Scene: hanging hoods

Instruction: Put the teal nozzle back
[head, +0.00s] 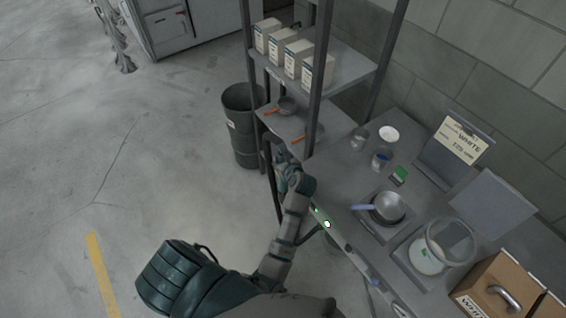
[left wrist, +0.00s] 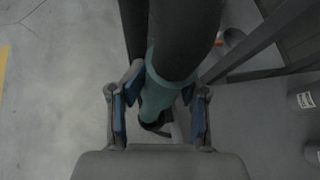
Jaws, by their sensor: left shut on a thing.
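The teal nozzle (left wrist: 160,92) shows in the left wrist view, at the end of a thick dark hose (left wrist: 185,35). My left gripper (left wrist: 160,110) is shut on it, with a blue-padded finger on each side. In the head view my left gripper (head: 283,163) is beside the shelf rack's front post, above the floor by the bench's left end. The dark hose (head: 268,165) shows there as a narrow loop next to the gripper. The nozzle itself is hard to make out in the head view. My right gripper is not in view.
A shelf rack (head: 345,62) with boxes and orange-handled pans stands just behind the gripper. A dark bin (head: 243,120) is to its left. The bench (head: 345,195) at right holds a pan (head: 389,207), jars and a cardboard box (head: 497,290).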

